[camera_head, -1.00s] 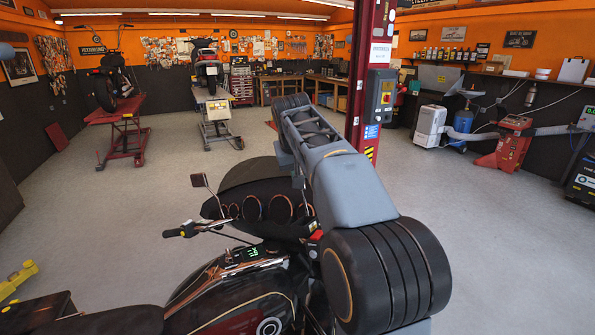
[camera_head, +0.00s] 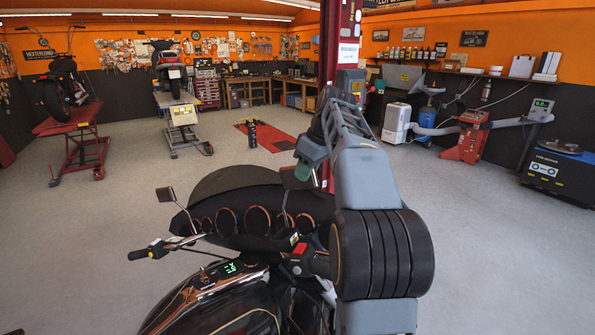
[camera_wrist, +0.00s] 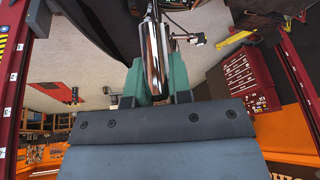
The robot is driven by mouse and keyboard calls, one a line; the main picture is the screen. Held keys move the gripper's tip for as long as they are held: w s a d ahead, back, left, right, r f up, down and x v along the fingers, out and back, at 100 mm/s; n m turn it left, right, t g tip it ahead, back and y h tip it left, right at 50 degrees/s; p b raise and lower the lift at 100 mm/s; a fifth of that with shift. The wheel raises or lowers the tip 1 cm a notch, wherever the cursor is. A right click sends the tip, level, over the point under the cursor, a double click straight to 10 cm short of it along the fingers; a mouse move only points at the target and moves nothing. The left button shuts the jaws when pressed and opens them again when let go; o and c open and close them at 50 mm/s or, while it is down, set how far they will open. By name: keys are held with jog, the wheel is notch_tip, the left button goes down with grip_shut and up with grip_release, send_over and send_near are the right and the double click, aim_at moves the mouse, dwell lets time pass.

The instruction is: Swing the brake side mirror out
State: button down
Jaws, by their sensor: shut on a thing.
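The motorcycle (camera_head: 225,300) stands in front of me, with its round gauges under a dark fairing (camera_head: 245,190). The brake side mirror (camera_head: 291,181) is a dark head on a thin stem above the right handlebar, partly hidden by my gripper. My gripper (camera_head: 307,172) reaches down to it from the far side of my arm. In the wrist view, my gripper's green fingers (camera_wrist: 156,85) are shut on a shiny chrome part of the mirror (camera_wrist: 157,50). The other mirror (camera_head: 165,194) stands at the left, apart from my gripper.
A red lift post (camera_head: 327,60) stands close behind my arm. The right handlebar's red switch (camera_head: 299,249) lies close below my arm. A red floor plate (camera_head: 283,140) with a dark bottle-like object lies further back. Open grey floor (camera_head: 490,240) is at the right.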

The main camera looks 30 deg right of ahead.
jog(key=shift+w+d+n+y, duration=0.3)
jog(key=shift+d+n+y, duration=0.1)
jog(key=shift+d+n, duration=0.2)
jog(key=c, duration=1)
grip_release()
jog(key=shift+c, duration=0.2)
jog(key=shift+d, duration=0.1)
jog(key=s+d+r+b, duration=0.1)
jog(key=s+d+r, duration=0.1)
jog(key=s+d, duration=0.5)
jog(key=d, duration=0.3)
jog(key=shift+s+d+r, duration=0.2)
jog(key=shift+s+r, duration=0.15)
jog(key=shift+s, duration=0.05)
